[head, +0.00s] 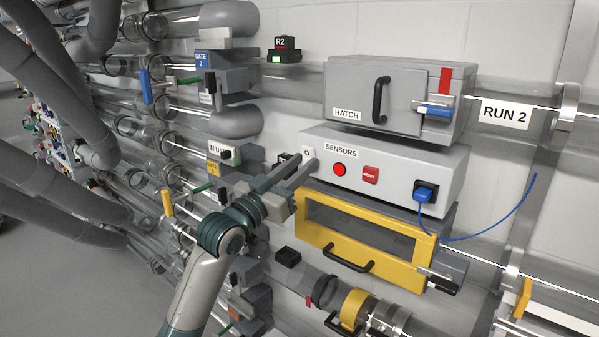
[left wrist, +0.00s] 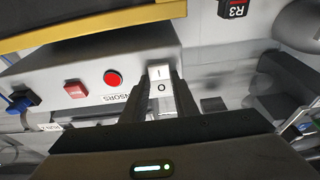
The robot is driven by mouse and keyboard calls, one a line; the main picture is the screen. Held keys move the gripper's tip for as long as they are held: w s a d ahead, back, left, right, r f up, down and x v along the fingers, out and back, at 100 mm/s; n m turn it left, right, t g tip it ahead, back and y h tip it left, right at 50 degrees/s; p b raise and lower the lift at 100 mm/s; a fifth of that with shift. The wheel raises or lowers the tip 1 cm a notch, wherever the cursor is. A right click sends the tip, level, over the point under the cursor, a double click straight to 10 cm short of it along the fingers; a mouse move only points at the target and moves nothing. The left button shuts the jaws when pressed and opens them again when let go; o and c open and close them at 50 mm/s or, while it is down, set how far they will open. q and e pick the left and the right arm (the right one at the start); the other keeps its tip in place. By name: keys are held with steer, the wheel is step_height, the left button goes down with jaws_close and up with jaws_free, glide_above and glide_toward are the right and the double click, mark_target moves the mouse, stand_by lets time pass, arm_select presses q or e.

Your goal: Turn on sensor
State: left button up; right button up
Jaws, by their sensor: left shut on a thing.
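The grey sensors box (head: 440,182) is fixed on the wall under a hatch box, with a "SENSORS" label (head: 341,150). A white rocker switch (head: 307,153) marked I and O sits at its left end, and it also shows in the left wrist view (left wrist: 160,79). My left gripper (head: 308,160) is at the switch, with one finger on each side of it; it also shows in the left wrist view (left wrist: 161,92). The jaws are shut on the switch. A round red light (head: 339,170) glows on the box front. My right gripper is not in view.
A red button (head: 371,175) and a blue plug (head: 426,193) with a cable are on the box. The hatch box (head: 400,92) is above. Clear tubes run along the left.

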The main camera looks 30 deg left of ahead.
arm_select(q)
steer(key=o, duration=1.1)
steer(key=shift+c, duration=0.2)
steer(key=shift+w, duration=0.1)
steer(key=p+v, duration=0.2)
steer(key=v, duration=1.5)
